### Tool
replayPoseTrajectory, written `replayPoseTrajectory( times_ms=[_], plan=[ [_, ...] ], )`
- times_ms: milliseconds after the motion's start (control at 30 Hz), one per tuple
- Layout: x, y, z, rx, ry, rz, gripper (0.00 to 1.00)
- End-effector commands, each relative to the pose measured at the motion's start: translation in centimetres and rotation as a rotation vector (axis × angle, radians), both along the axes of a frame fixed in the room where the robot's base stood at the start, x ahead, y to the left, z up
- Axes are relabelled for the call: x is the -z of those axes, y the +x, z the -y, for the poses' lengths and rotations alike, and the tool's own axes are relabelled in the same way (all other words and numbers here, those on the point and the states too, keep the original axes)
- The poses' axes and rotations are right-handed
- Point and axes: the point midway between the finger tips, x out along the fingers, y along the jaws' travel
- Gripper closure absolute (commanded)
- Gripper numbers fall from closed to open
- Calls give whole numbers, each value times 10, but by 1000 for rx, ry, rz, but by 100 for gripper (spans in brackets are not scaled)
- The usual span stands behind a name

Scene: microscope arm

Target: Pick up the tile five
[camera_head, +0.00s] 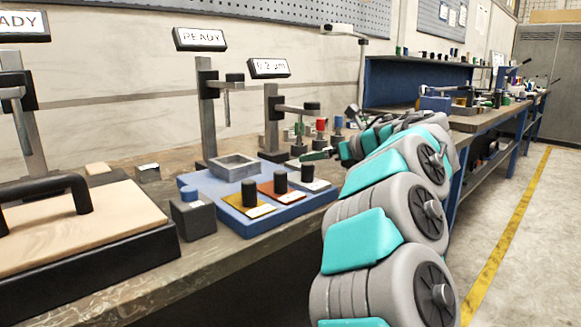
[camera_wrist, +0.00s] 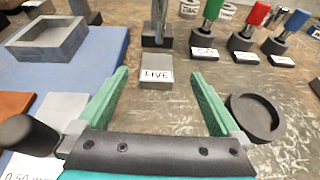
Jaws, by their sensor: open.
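The tile five (camera_wrist: 157,73) is a small grey block with a white label reading FIVE. In the wrist view it lies on the worn bench top, at the foot of a metal post. My gripper (camera_wrist: 160,76) is open, with its two green fingers spread left and right of the tile's line. No contact between fingers and tile shows, and I cannot tell the height between them. In the head view a green finger of my gripper (camera_head: 317,155) shows beyond the blue board; I cannot make out the tile there.
A blue board (camera_head: 245,222) carries a grey open frame (camera_wrist: 47,38) and knobbed plates, left of my gripper. A round dark dish (camera_wrist: 254,117) sits close by the right finger. Black holders with green, red and blue handles (camera_wrist: 257,14) stand behind.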

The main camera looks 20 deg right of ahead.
Motion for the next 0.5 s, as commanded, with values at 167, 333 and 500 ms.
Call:
replayPoseTrajectory(
  times_ms=[167,333,500],
  plan=[
    [15,5,-5,-38,-19,-30,0],
    [21,20,-11,-37,-14,-30,0],
    [25,32,-13,-34,-14,-29,0]
  ],
)
